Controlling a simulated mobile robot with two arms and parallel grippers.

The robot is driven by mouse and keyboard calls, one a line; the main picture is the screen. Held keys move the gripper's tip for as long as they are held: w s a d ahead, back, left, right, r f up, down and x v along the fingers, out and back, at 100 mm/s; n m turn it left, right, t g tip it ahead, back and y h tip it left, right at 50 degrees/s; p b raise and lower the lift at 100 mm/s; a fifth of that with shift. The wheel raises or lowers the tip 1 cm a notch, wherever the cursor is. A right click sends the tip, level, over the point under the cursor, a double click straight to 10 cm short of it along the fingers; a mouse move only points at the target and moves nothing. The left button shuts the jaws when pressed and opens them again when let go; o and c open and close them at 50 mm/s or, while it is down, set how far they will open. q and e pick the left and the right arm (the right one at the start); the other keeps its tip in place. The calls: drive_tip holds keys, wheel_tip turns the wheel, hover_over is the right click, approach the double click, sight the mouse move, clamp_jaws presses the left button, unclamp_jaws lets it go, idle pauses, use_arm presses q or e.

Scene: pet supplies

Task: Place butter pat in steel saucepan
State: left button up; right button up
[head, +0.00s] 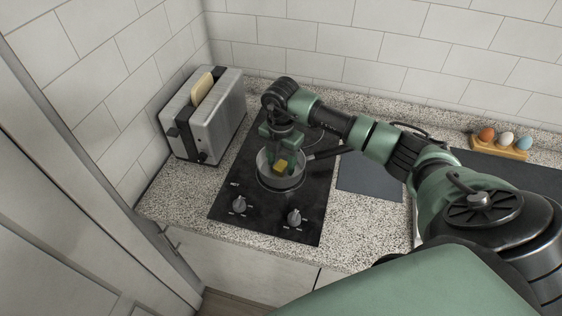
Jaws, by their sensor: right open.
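The steel saucepan (281,182) sits on the black cooktop (243,180), with its dark handle pointing right. The yellow butter pat (280,166) shows at the saucepan's opening, just below my right gripper (277,158). My right gripper points down over the saucepan and is open. The butter is close to the fingertips; whether it touches the pan's bottom or a finger I cannot tell. My arm hides the back part of the saucepan. My left gripper is not in view.
A steel toaster (212,112) with a bread slice (202,88) stands left of the cooktop. A dark grey board (368,178) lies to the right. A wooden egg holder (499,147) with coloured eggs stands at the back right. Tiled walls close off the back and left.

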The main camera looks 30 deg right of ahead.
sight(281, 165)
drive_tip(key=shift+r, duration=0.35)
wheel_tip(281, 165, up, 12)
drive_tip(key=b, duration=0.3)
drive_tip(key=shift+f+b, duration=0.2)
drive_tip(key=shift+b, duration=0.15)
